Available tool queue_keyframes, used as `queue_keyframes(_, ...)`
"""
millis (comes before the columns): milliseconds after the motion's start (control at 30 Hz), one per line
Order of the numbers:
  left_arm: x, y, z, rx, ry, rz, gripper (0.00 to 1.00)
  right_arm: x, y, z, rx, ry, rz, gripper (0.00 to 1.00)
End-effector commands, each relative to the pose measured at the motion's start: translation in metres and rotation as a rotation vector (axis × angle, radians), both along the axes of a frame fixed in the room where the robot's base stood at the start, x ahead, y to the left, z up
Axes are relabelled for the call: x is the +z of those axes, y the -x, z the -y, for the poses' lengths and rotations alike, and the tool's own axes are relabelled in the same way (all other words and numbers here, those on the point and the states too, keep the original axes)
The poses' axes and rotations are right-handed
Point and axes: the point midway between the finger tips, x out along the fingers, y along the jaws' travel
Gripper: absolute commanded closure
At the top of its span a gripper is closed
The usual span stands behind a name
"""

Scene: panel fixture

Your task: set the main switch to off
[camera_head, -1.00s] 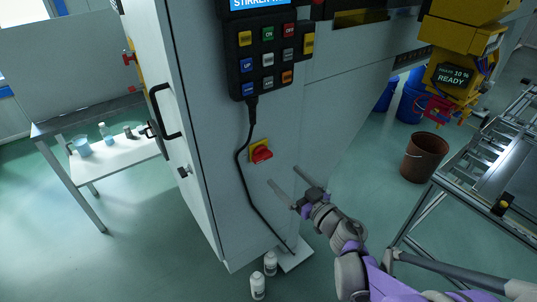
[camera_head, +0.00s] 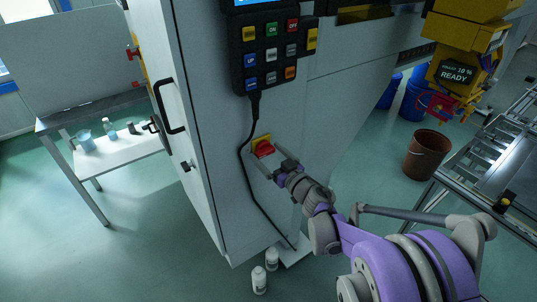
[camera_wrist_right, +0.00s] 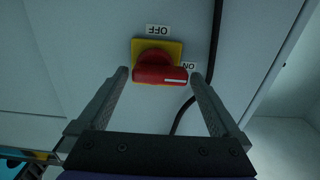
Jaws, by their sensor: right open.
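The main switch is a red rotary handle (camera_head: 265,149) on a yellow plate (camera_head: 260,140), fixed to the grey cabinet front below the keypad. In the right wrist view the handle (camera_wrist_right: 158,75) lies crosswise, its white line at the end beside the ON label (camera_wrist_right: 189,66). The OFF label (camera_wrist_right: 158,30) is at the plate's other edge; both labels appear upside down. My right gripper (camera_head: 267,161) is open, one finger on each side of the handle. Contact with it cannot be told. My left gripper is not in view.
A black cable (camera_head: 246,180) hangs from the keypad (camera_head: 270,55) close to the left of the switch. Two white bottles (camera_head: 259,279) stand on the floor below. A brown bucket (camera_head: 426,155) and a yellow robot unit (camera_head: 462,50) are at the right.

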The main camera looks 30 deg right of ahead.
Motion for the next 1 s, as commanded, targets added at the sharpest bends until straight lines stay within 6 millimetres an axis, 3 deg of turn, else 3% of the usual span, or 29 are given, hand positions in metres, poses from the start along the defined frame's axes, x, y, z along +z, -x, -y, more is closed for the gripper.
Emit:
queue_keyframes(67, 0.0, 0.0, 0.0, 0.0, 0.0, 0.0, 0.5, 0.0, 0.0002, 0.0001, 0.0, 0.0, 0.0, 0.02)
queue_keyframes(467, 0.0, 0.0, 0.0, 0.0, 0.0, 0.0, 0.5, 0.0, 0.0006, 0.0001, 0.0, 0.0, 0.0, 0.73)
queue_keyframes(767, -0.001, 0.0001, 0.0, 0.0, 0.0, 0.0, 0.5, -0.0005, 0.0007, 0.0, 0.0, 0.039, 0.003, 0.73)
queue_keyframes(1000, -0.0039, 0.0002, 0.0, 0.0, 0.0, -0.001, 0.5, -0.0019, 0.0008, -0.0006, 0.0, 0.176, 0.014, 0.73)
